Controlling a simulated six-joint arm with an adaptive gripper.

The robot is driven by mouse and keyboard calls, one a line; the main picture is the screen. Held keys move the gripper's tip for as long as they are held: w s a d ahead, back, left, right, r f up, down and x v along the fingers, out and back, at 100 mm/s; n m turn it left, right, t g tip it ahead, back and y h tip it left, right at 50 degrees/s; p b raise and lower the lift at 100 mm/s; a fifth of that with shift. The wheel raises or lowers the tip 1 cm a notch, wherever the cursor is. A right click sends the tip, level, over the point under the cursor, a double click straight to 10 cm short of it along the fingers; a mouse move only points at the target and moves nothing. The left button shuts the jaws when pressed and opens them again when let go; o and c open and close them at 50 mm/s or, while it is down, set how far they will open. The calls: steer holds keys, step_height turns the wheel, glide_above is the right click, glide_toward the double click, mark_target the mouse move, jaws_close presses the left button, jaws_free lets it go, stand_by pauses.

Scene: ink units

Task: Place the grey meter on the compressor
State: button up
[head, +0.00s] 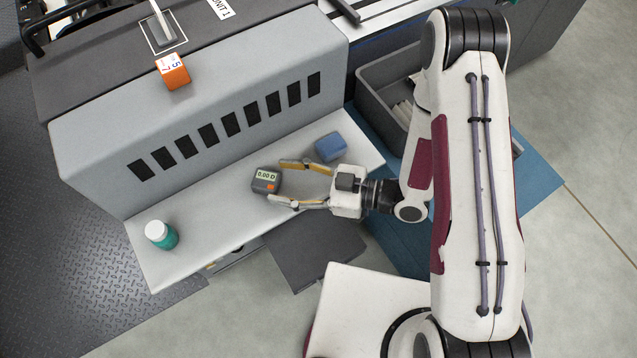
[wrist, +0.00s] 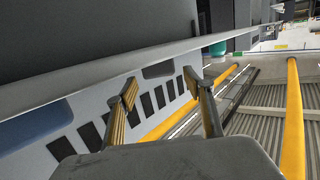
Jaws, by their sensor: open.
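In the wrist view, a dark grey shape (wrist: 158,70) between and beyond the open fingertips appears to be the meter. A big grey cabinet (head: 205,110) with a row of dark slots rises behind the ledge. No label shows which thing is the compressor.
An orange meter (head: 173,72) sits on the cabinet's top edge. A grey bin (head: 382,105) stands right of the cabinet.

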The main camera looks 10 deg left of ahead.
steer(key=shift+d+r, duration=0.2)
steer(key=shift+d, duration=1)
steer(key=shift+d+r, duration=0.15)
steer(key=shift+d, duration=1)
steer(key=shift+d+r, duration=0.2)
steer(key=shift+d, duration=1)
steer(key=shift+o, duration=0.6)
steer(key=shift+s+a+r, duration=0.1)
steer(key=shift+a, duration=0.05)
steer(key=a, duration=0.1)
steer(key=r, duration=0.1)
steer(key=a+r+n, duration=0.1)
steer(key=shift+s+a+r+g+h, duration=0.15)
steer(key=shift+s+a+g+h, duration=0.15)
steer(key=shift+s+a+g, duration=0.1)
steer(key=shift+a+r, duration=0.1)
steer(key=shift+a, duration=0.1)
steer(key=shift+a+h, duration=0.1)
steer(key=shift+h, duration=0.3)
steer(key=shift+w+d+f+m+t+h, duration=0.1)
steer(key=shift+d+f+m+t+h, duration=0.05)
steer(key=shift+f+m+t+h, duration=0.15)
steer(key=shift+w+d+f+m+t+h, duration=0.1)
steer(key=shift+d+f+m, duration=0.1)
steer(key=shift+f, duration=0.2)
